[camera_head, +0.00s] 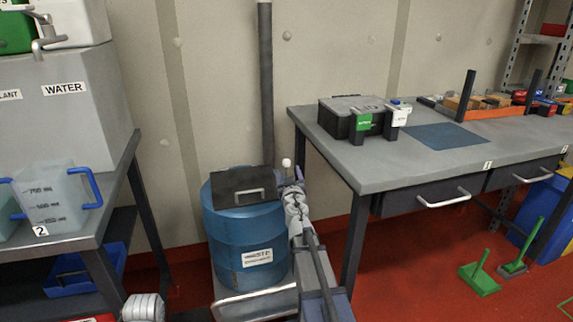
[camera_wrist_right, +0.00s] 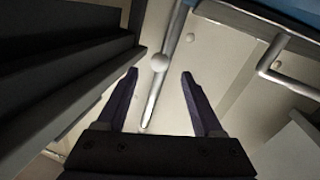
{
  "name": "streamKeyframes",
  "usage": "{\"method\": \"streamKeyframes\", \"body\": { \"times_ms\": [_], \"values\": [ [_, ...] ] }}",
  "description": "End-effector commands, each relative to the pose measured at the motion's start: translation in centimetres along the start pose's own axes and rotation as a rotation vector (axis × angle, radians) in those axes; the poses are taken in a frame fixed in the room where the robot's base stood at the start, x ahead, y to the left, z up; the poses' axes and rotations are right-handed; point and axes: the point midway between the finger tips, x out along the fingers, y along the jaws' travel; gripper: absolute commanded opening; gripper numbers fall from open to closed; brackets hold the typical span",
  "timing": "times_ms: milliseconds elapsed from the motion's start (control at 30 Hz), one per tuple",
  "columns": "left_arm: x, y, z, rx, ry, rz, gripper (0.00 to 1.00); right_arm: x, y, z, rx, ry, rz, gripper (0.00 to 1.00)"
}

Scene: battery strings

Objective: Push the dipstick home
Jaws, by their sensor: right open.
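A pale round knob (camera_head: 286,163), which looks like the dipstick's top, shows at the right edge of the blue drum (camera_head: 240,232) in the head view. In the right wrist view the knob (camera_wrist_right: 159,62) lies beyond the fingertips, roughly between their lines, with a thin pale rod running past it. My right gripper (camera_head: 291,182) is beside the drum, just below the knob in the picture. In the wrist view its fingers (camera_wrist_right: 158,74) are apart with nothing held. How deep the dipstick sits cannot be seen. My left gripper is out of view.
A dark hinged-looking plate with a handle (camera_head: 245,190) covers part of the drum top. A dark post (camera_head: 266,85) rises behind. A grey workbench (camera_head: 375,170) stands close on the right; a table with a water container (camera_head: 75,110) is left.

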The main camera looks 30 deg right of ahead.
Motion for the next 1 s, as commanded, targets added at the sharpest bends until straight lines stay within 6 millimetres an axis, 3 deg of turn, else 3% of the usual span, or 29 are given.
{"method": "streamKeyframes", "body": {
  "times_ms": [500,800,1000],
  "values": [
    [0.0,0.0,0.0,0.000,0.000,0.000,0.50,7.0,0.0,0.0,0.000,0.000,0.002,0.69],
    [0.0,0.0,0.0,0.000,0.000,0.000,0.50,7.3,0.0,0.0,0.000,0.000,0.002,0.69],
    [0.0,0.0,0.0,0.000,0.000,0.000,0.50,7.3,0.0,0.0,0.000,0.000,0.002,0.47]
  ]
}}
